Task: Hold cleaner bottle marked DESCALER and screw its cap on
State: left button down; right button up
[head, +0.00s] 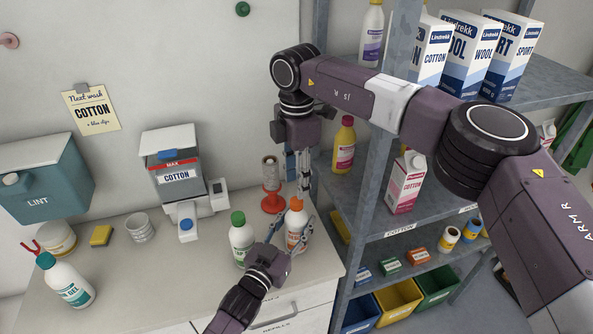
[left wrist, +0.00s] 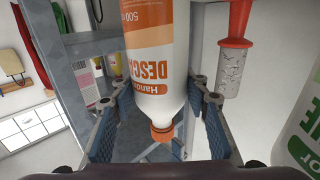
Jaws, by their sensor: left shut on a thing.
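The DESCALER bottle (head: 292,238), white with an orange label, stands upright near the counter's front right edge. My left gripper (head: 287,233) is shut around it. In the left wrist view, which is upside down, the bottle (left wrist: 155,85) is between the two pads and its label partly shows. An orange cap (left wrist: 162,132) sits at the neck; I cannot tell how tight it is. The cap also shows at the bottle's top in the head view (head: 296,203). My right gripper (head: 304,190) points down just above the cap; whether its fingers are open or touching it is unclear.
A green-capped bottle (head: 241,238) stands close to the left of the DESCALER bottle. A metal shelf post (head: 369,190) rises close on the right. Bare counter (head: 160,285) lies front left.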

aim_at(297, 200)
jog(key=n, duration=0.6)
jog(key=shift+r+n, duration=0.3)
jog(key=n, duration=0.6)
jog(key=shift+r, duration=0.3)
jog(key=n, duration=0.6)
jog(key=shift+r+n, duration=0.3)
jog(key=n, duration=0.6)
jog(key=shift+r, duration=0.25)
jog(key=shift+f, duration=4)
